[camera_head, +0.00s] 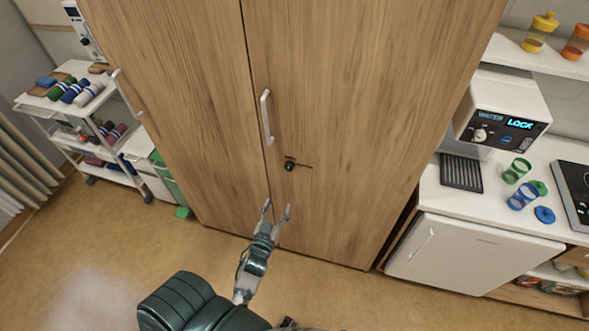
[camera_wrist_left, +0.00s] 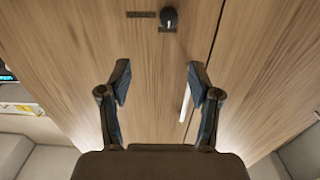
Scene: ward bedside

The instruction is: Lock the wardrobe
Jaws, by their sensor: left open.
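The wooden wardrobe (camera_head: 340,90) stands in front of me with its two doors closed. A dark round lock knob (camera_head: 289,166) sits on the right door, beside the seam and below the metal handle (camera_head: 266,117). My left gripper (camera_head: 277,208) is open and empty, below the knob in the head view. In the left wrist view, the knob (camera_wrist_left: 169,19) shows beyond the fingers, with small dark labels beside it. The open left gripper (camera_wrist_left: 160,80) is apart from the knob there. My right gripper is not in view.
A white trolley (camera_head: 75,112) with rolled items stands at the left. At the right are a white counter (camera_head: 455,205), a dispenser (camera_head: 505,105), cups and a small fridge (camera_head: 470,255). The floor before the wardrobe is clear.

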